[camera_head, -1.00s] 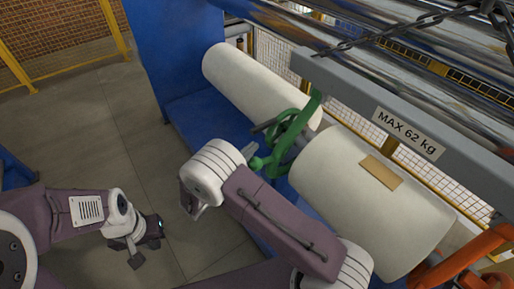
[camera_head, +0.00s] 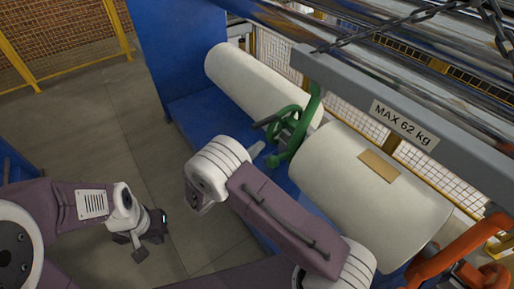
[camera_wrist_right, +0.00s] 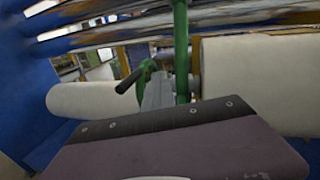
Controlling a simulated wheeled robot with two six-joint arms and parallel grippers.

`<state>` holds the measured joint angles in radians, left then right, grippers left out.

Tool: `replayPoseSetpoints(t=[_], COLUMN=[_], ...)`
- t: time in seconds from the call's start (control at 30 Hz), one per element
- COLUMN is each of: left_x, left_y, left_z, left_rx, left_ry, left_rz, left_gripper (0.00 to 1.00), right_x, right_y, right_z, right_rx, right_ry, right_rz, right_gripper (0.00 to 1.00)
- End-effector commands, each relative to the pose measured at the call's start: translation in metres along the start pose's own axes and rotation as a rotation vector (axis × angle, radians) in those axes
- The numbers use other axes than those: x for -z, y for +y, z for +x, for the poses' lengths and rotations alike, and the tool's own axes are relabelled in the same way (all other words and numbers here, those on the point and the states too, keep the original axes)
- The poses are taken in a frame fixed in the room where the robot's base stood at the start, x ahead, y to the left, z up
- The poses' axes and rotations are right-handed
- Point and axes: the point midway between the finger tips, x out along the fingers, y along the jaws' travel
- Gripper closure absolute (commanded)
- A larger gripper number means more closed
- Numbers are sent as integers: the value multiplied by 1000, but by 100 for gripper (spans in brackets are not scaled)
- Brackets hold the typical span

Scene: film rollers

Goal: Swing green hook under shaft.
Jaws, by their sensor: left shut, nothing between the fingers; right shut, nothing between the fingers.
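The green hook (camera_head: 297,137) hangs from the left end of the grey lifting beam (camera_head: 345,88); its lower end curls left beside the white roll's near end. It stands upright in the right wrist view (camera_wrist_right: 181,50). The shaft is mostly hidden between hook and roll, so I cannot tell whether the hook's tip lies under it. My right gripper (camera_wrist_right: 158,92) is shut and empty, close to the hook; contact is unclear. In the head view, my right wrist mostly hides it. My left gripper (camera_head: 140,250) is shut and empty over the floor at lower left.
A large white roll (camera_head: 365,195) with a tan label lies right of the hook, another (camera_head: 260,82) behind left. A green wheel (camera_head: 284,121) with a dark handle is beside the hook. An orange hook (camera_head: 455,258) is at lower right. The floor at left is clear.

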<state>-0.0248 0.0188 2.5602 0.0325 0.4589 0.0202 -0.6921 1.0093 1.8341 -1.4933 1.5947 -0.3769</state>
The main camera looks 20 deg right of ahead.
Motion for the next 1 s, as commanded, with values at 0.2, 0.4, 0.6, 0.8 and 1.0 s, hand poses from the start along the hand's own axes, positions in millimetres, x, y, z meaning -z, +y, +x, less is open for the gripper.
replayPoseSetpoints(t=[0.2, 0.4, 0.6, 0.8, 1.0], left_x=[0, 0, 0, 0, 0], left_y=[0, 0, 0, 0, 0], left_z=[0, 0, 0, 0, 0], left_rx=[0, 0, 0, 0, 0], left_ry=[0, 0, 0, 0, 0], left_rz=[0, 0, 0, 0, 0], left_gripper=[100, 100, 100, 100, 100], right_x=[0, 0, 0, 0, 0], right_y=[0, 0, 0, 0, 0], right_z=[0, 0, 0, 0, 0], right_rx=[0, 0, 0, 0, 0], right_ry=[0, 0, 0, 0, 0], right_rz=[0, 0, 0, 0, 0], right_gripper=[100, 100, 100, 57, 36])
